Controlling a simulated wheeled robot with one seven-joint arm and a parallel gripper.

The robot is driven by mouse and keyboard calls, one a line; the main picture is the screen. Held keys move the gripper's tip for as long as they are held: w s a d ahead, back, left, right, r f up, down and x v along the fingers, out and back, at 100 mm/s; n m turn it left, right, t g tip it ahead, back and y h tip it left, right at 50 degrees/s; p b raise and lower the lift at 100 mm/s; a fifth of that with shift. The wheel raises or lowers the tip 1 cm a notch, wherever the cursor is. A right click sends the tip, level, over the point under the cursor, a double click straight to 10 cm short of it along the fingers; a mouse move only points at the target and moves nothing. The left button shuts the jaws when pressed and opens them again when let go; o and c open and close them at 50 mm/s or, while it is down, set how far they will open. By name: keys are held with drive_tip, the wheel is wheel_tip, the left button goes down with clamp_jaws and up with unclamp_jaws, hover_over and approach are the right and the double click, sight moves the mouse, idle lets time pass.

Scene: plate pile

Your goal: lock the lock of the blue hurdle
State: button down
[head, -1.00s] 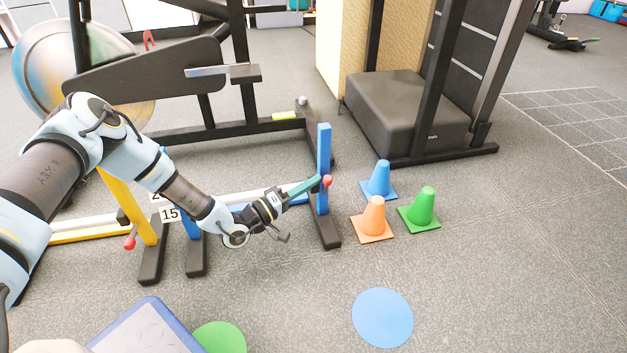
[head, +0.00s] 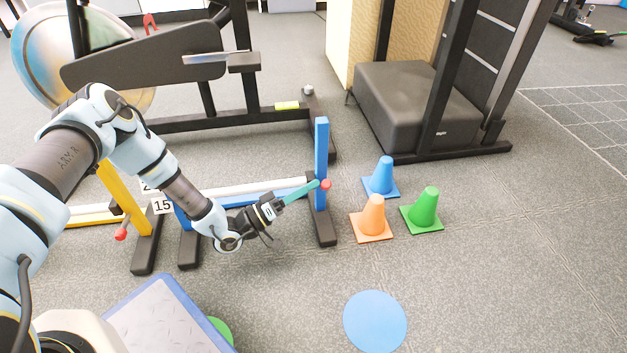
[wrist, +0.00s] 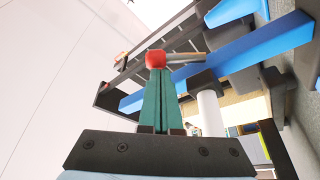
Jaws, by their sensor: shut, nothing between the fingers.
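The blue hurdle's right post (head: 321,160) stands upright on a dark foot, and its blue bar runs left behind my arm. The lock is a red knob (head: 326,184) on a short grey pin at that post; the knob also shows in the wrist view (wrist: 156,59). My gripper (head: 316,184) has teal fingers, shut, with their tips at the knob. In the wrist view the fingertips (wrist: 157,78) overlap the knob's lower edge; I cannot tell whether they touch it. The hurdle's left post is mostly hidden behind my arm.
A yellow hurdle (head: 127,203) with its own red knob (head: 121,234) stands left. Blue (head: 382,176), orange (head: 373,215) and green (head: 425,208) cones stand right of the post. A weight machine (head: 150,75) is behind. Floor in front is mostly clear.

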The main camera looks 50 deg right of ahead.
drive_tip(key=m+g, duration=0.1)
drive_tip(key=s+f+m+b, duration=0.1)
drive_tip(key=m, duration=0.1)
drive_tip(key=a+f+m+g, duration=0.1)
drive_tip(key=m, duration=0.1)
drive_tip(key=shift+s+g, duration=0.2)
drive_tip(key=shift+g, duration=0.1)
drive_tip(key=shift+s+a+f+b, duration=0.15)
drive_tip(key=shift+s+f+b, duration=0.1)
drive_tip(key=shift+f+b, duration=0.25)
idle(0.6)
drive_tip(key=w+a+p, duration=0.5)
drive_tip(key=w+a, duration=0.1)
drive_tip(key=a, duration=0.5)
drive_tip(key=shift+w+a+f, duration=0.2)
drive_tip(key=shift+a+f, duration=0.05)
drive_tip(key=shift+a, duration=0.05)
drive_tip(key=shift+s+a, duration=0.1)
idle(0.4)
